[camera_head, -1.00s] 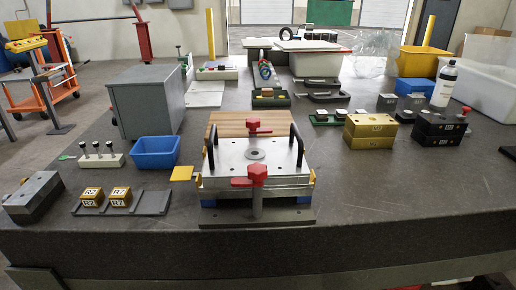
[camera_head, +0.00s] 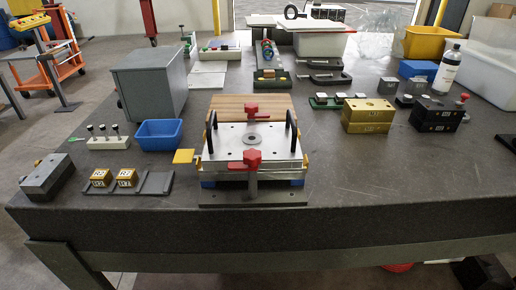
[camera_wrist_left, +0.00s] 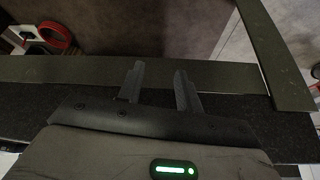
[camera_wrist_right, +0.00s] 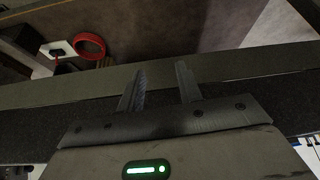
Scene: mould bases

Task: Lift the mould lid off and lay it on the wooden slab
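The mould lid (camera_head: 228,143) is a bright metal plate with a central ring and two black upright handles. It lies on the mould base, with a red knob clamp (camera_head: 252,160) at the front and another red knob (camera_head: 252,109) at the back. The wooden slab (camera_head: 225,101) lies flat just behind the mould, its near part hidden by the lid. My left gripper (camera_wrist_left: 160,85) is open and empty in the left wrist view. My right gripper (camera_wrist_right: 160,85) is open and empty in the right wrist view. Neither gripper shows in the head view.
A blue bin (camera_head: 159,134), a yellow pad (camera_head: 183,156) and a grey rail with gold blocks (camera_head: 155,184) stand left of the mould. A gold block (camera_head: 368,115) and a black block (camera_head: 437,114) stand right.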

